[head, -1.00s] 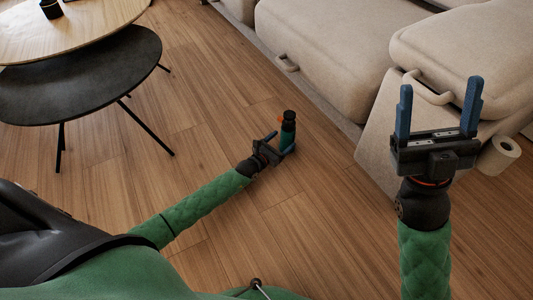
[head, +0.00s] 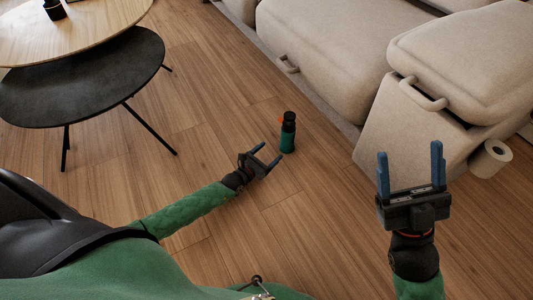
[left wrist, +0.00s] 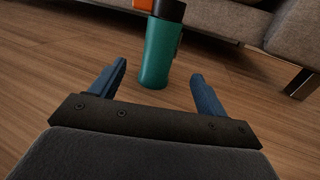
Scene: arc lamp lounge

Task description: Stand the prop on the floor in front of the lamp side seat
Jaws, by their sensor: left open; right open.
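The prop is a green bottle (head: 288,138) with a black top and an orange part. It stands upright on the wooden floor in front of the beige sofa seat (head: 318,42). In the left wrist view the bottle (left wrist: 157,52) stands just beyond the fingertips, its top cut off by the frame edge. My left gripper (head: 270,157) is open and empty, low over the floor, apart from the bottle and to its lower left. My right gripper (head: 410,168) is open and empty, raised in front of the sofa's right end. The lamp is not in view.
A black oval table (head: 85,85) and a round wooden table (head: 70,25) stand at upper left, with thin black legs. A beige sofa section with a handle (head: 400,135) and a paper roll (head: 492,158) are at right. The floor around the bottle is clear.

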